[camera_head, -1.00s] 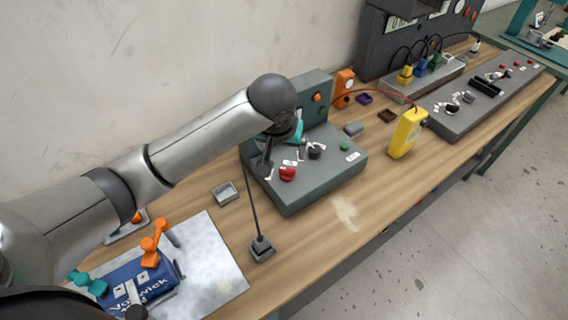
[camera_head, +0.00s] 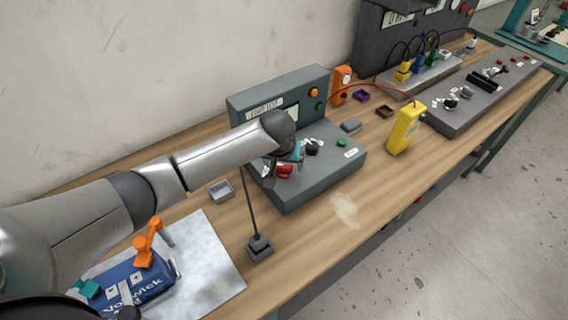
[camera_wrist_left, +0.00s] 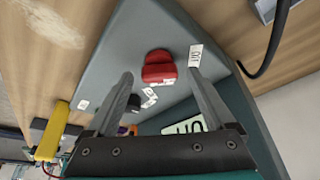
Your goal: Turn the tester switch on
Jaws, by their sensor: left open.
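The tester is a grey-green box (camera_head: 320,185) with a sloped top and an upright back panel labelled LOAD TEST. A red knob (camera_head: 285,170), likely its switch, sits on the top, partly hidden by my left gripper (camera_head: 272,172) in the head view. In the left wrist view the red knob (camera_wrist_left: 158,68) shows between the two spread fingers of my left gripper (camera_wrist_left: 160,74). The fingers are open, one on each side of the knob; I cannot tell whether they touch it. A small white label (camera_wrist_left: 195,55) lies beside the knob. My right gripper is not seen.
A black knob (camera_head: 313,147) and a green button (camera_head: 342,142) share the tester top. A yellow meter (camera_head: 405,128) stands to the right. A thin rod on a small block (camera_head: 259,247) stands in front. A small grey tray (camera_head: 221,190) lies left.

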